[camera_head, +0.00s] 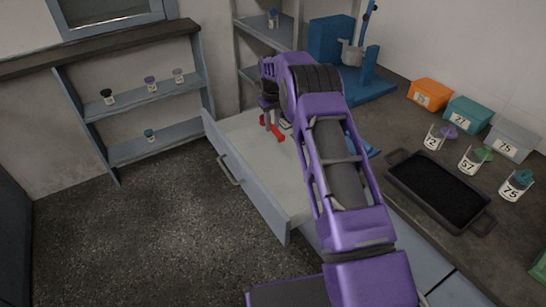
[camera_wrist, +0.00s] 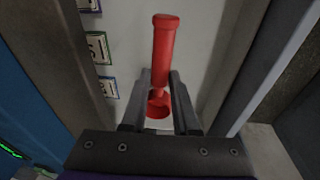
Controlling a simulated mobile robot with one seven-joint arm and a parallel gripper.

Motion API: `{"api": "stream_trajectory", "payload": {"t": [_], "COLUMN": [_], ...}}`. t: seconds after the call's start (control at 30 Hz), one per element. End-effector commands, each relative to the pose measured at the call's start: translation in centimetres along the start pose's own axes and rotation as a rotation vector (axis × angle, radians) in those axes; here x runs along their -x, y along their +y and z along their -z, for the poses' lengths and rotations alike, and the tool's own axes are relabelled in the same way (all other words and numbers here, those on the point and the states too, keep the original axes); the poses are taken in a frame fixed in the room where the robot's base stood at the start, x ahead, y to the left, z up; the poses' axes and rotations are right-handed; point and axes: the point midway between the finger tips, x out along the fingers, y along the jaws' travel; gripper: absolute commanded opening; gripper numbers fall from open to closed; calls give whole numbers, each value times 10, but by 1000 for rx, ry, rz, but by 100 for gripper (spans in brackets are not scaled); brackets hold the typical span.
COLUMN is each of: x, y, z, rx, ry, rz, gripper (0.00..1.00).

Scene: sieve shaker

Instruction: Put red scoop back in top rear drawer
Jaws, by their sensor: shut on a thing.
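The red scoop (camera_wrist: 165,48) is between the two dark fingers of my gripper (camera_wrist: 160,82) in the wrist view. Its handle points away from my wrist, and its round end (camera_wrist: 158,112) shows between the fingers. In the head view, the red scoop (camera_head: 278,134) is low, over the open drawer's interior; whether it touches the floor of the drawer I cannot tell. My gripper (camera_head: 272,122) is shut on it, partly hidden by my purple arm. The drawer (camera_head: 240,140) is pulled out, with a grey handle (camera_head: 230,170) on its front.
A worktop at right holds a black tray (camera_head: 440,190), orange (camera_head: 430,94), teal (camera_head: 468,114) and grey (camera_head: 512,140) boxes, and several numbered jars. A blue stand (camera_head: 375,70) is behind. Wall shelves (camera_head: 155,90) hold small jars. Floor left of the drawer is clear.

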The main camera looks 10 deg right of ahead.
Motion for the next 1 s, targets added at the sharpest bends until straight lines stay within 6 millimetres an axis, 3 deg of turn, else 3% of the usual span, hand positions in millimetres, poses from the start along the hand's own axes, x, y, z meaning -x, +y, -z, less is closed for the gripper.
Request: {"api": "stream_trajectory", "payload": {"t": [0.1,0.47,0.7,1.0], "x": [-17,-36,-78,-113], "y": [7,13,10,7], "z": [9,16,10,5], "rx": [20,47,47,47], "ry": [6,10,10,11], "rz": [7,16,16,15], "gripper": [0,0,0,0]}}
